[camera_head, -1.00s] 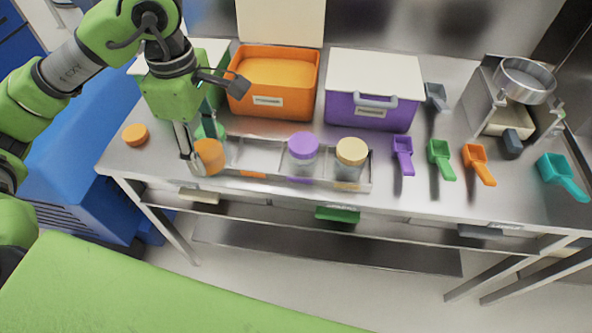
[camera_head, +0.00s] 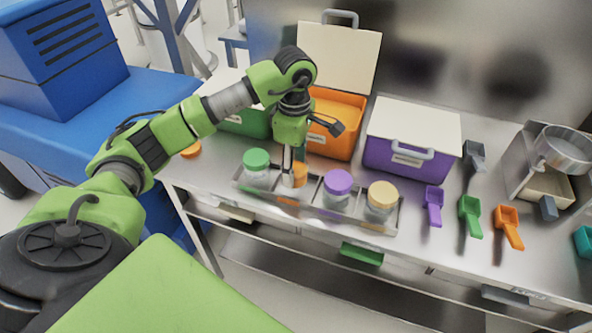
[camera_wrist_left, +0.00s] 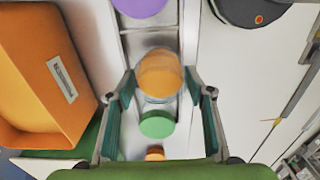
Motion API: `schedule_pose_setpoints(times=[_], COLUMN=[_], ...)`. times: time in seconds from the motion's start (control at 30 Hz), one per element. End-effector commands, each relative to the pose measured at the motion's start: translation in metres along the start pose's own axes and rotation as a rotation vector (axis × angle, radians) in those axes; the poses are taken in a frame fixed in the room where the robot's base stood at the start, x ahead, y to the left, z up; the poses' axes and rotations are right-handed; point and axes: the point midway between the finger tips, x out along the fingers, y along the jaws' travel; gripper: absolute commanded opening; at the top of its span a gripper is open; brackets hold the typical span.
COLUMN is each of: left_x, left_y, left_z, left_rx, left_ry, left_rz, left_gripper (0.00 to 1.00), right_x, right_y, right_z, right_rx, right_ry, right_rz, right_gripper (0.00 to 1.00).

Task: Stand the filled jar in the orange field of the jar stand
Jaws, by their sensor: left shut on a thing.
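My left gripper (camera_head: 294,160) points down and is shut on the filled jar (camera_head: 294,178), which has orange contents and no lid. The jar is upright at the jar stand (camera_head: 365,221), between the green-lidded jar (camera_head: 257,164) and the purple-lidded jar (camera_head: 338,186). I cannot tell whether its base touches the stand floor. In the left wrist view the filled jar (camera_wrist_left: 159,75) sits between the fingers, in line with the green lid (camera_wrist_left: 157,124). My right gripper is not in view.
A beige-lidded jar (camera_head: 382,198) stands at the stand's right end. An orange lid (camera_head: 191,150) lies on the table to the left. The open orange bin (camera_head: 335,142) and closed purple bin (camera_head: 408,160) stand behind. Several scoops (camera_head: 470,215) lie to the right.

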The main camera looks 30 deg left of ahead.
Motion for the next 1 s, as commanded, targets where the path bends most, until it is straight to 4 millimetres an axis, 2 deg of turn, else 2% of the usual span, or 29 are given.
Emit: schedule_pose_setpoints(times=[0.07, 0.17, 0.27, 0.5, 0.83, 0.87, 0.9, 0.93, 1.0], left_x=[0.005, 0.01, 0.016, 0.045, 0.051, 0.052, 0.051, 0.051, 0.05], left_y=[0.006, 0.01, 0.013, 0.014, 0.014, 0.014, 0.014, 0.014, 0.014], left_z=[0.0, -0.001, -0.003, -0.003, -0.003, -0.003, -0.003, -0.003, -0.003], left_rx=[0.0, 0.0, 0.0, 0.001, 0.001, 0.001, 0.001, 0.001, 0.001], left_ry=[-0.002, -0.003, -0.001, -0.002, -0.001, -0.001, -0.001, -0.001, -0.001], left_rz=[-0.001, 0.001, -0.002, -0.001, 0.002, 0.001, 0.001, 0.001, 0.001], left_gripper=[0.18, 0.18, 0.18, 0.18, 0.18, 0.51, 0.61, 0.65, 0.65], right_x=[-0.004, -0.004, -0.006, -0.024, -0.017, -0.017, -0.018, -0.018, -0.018], right_y=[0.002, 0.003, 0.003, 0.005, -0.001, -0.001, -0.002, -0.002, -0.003], right_z=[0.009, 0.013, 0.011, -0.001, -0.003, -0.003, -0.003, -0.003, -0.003], right_rx=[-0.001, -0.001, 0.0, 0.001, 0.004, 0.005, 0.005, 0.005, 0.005], right_ry=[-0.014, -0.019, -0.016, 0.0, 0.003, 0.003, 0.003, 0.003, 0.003], right_rz=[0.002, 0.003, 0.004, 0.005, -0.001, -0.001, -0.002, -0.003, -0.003], right_gripper=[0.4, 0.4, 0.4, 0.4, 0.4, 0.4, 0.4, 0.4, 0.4])
